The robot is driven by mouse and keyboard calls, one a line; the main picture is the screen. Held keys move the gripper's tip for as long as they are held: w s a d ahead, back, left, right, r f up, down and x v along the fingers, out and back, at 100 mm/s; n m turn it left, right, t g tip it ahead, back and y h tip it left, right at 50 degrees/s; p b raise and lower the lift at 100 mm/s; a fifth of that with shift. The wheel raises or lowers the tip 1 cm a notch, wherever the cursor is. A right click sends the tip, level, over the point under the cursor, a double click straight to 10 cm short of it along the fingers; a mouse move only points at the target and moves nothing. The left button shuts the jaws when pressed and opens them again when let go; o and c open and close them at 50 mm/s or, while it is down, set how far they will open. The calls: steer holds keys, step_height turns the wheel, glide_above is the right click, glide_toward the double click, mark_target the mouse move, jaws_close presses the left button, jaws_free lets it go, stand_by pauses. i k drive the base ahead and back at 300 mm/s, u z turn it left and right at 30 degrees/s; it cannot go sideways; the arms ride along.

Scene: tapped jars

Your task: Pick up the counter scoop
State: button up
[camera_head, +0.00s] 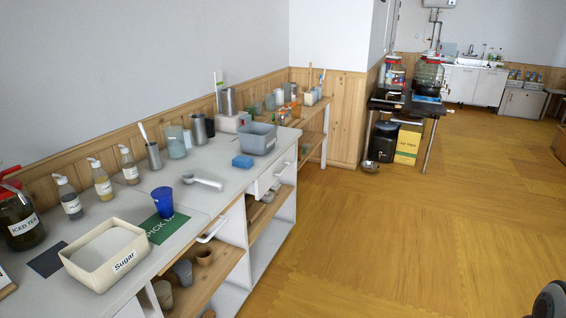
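The counter scoop (206,182) is light grey and lies flat on the white counter (225,205), between the blue cup and the blue sponge. Its rounded bowl is at the left end and its handle reaches right, toward the counter's front edge. Nothing covers it. My gripper is not in view; only a dark rounded part, seemingly of my arm, shows at the bottom right corner, far from the scoop.
Near the scoop are a blue cup (163,201) on a green mat (160,229), a blue sponge (242,161), a metal cup (154,155) with a utensil, and a grey bin (257,138). A sugar box (125,263) stands nearer. The wooden floor right of the counter is clear.

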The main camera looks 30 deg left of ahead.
mark_target(189, 178)
steer(key=u, duration=0.35)
steer(key=i, duration=1.5)
steer(key=u, duration=1.55)
steer(key=i, duration=1.05)
steer(key=u, duration=0.9)
steer(key=i, duration=0.55)
steer(key=u, duration=0.3)
